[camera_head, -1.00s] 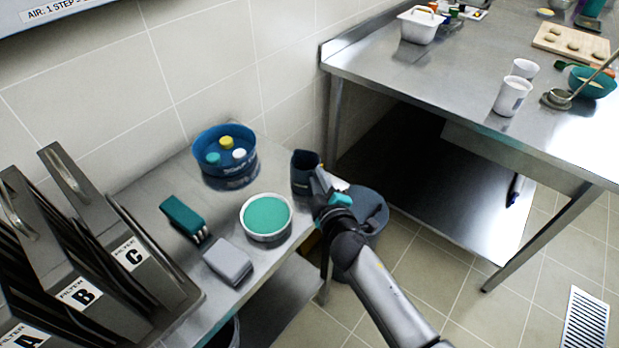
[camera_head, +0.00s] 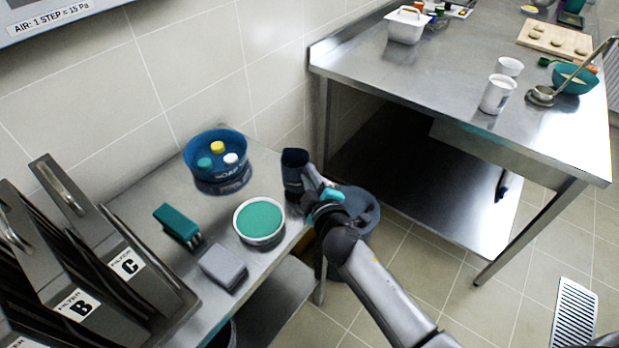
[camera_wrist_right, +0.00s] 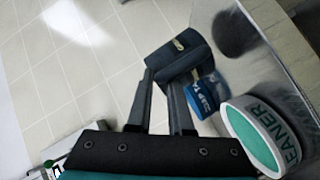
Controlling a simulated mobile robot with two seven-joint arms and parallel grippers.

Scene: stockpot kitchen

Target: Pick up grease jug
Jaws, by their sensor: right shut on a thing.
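The grease jug, a dark navy container (camera_head: 293,168), is at the far right corner of the small steel side table. It also shows in the right wrist view (camera_wrist_right: 178,58), with a small label on it. My right gripper (camera_head: 310,178) reaches it from the right and is shut on it. In the right wrist view the two fingers (camera_wrist_right: 163,80) meet its near side; the exact grip point is hard to see. I cannot tell whether the jug's base touches the table. My left gripper is not in view.
A white tub of teal cleaner (camera_head: 259,221) and a blue soap tub (camera_head: 222,180) stand left of the jug. A teal brush (camera_head: 177,225), a grey block (camera_head: 222,267) and filters (camera_head: 70,280) are further left. A dark bin (camera_head: 362,212) stands below my right arm.

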